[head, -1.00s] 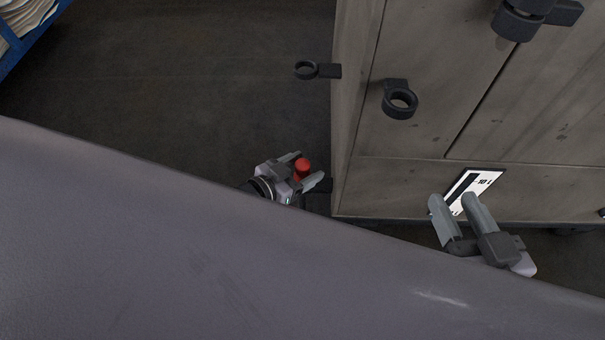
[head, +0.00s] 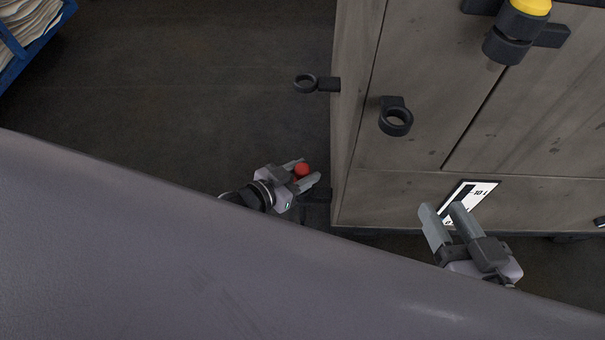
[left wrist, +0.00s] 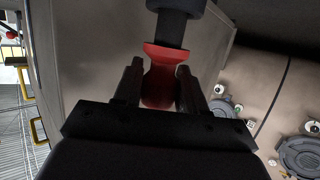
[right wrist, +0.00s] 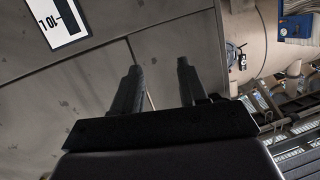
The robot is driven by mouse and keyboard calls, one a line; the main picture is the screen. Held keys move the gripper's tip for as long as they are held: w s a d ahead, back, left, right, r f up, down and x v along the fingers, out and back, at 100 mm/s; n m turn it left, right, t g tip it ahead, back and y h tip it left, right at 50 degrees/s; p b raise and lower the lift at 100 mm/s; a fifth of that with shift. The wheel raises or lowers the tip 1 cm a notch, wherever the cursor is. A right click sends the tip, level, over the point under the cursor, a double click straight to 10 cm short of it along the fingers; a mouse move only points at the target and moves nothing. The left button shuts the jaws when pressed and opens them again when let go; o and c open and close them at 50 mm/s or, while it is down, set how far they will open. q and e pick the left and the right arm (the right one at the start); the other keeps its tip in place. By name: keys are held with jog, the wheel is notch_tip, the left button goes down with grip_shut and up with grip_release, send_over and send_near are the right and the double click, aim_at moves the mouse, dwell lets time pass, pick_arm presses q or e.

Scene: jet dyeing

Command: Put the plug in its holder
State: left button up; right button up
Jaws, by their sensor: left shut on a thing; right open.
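The red plug (head: 302,170) is between the fingers of my left gripper (head: 306,171), which is shut on it beside the cabinet's lower left corner. In the left wrist view the red plug (left wrist: 160,78) joins a dark stem reaching a dark round part (left wrist: 176,5) at the top edge; I cannot tell whether that part is a holder. My right gripper (head: 441,208) is open and empty before the cabinet's lower front.
The grey-brown cabinet (head: 430,60) fills the right. A yellow-topped piece (head: 531,6) sits in a dark bracket (head: 508,42) at top right. A white label (head: 478,192) is low on the cabinet. A large grey surface (head: 150,240) covers the foreground.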

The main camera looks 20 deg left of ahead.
pick_arm(q)
notch_tip(320, 180, up, 9)
jog(key=p, duration=0.4)
jog(key=shift+f, duration=0.15)
notch_tip(320, 180, up, 9)
jog(key=p, duration=0.4)
jog(key=shift+f, duration=0.15)
pick_arm(e)
jog(key=shift+s+d+r+m+g+h, duration=0.1)
jog(key=shift+d+r+m+g+h, duration=0.15)
jog(key=shift+g, duration=0.2)
jog(key=shift+s+r+m+g+h, duration=0.1)
jog(key=shift+r+m+g+h, duration=0.05)
jog(key=shift+r+g+h, duration=0.25)
